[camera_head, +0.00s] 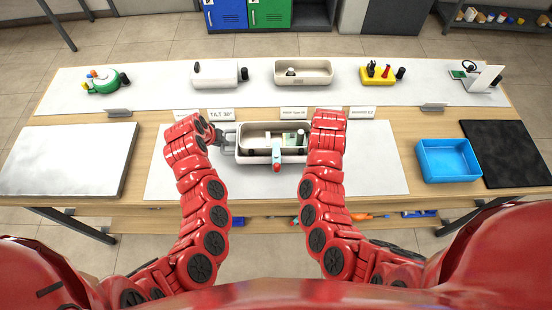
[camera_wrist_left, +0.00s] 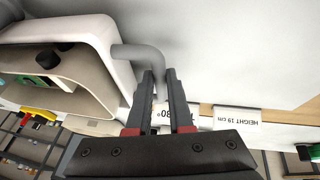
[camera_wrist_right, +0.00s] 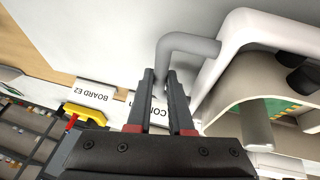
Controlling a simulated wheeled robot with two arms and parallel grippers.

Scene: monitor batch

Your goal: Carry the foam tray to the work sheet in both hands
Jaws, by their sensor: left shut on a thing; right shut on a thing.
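The foam tray (camera_head: 245,157) is white outside with a beige inner lining, and a green board and a dark knob show inside it. It is over the pale work sheet (camera_head: 375,170) in the middle of the table; I cannot tell whether it touches the sheet. My left gripper (camera_head: 217,136) is shut on the grey handle at its left end, also seen in the left wrist view (camera_wrist_left: 158,82). My right gripper (camera_wrist_right: 163,80) is shut on the grey handle at the other end. In the head view my right arm hides that handle.
A pale blue and red item (camera_head: 277,152) shows at the tray's front. A steel plate (camera_head: 70,160) lies left; a blue bin (camera_head: 447,160) and black mat (camera_head: 510,150) lie right.

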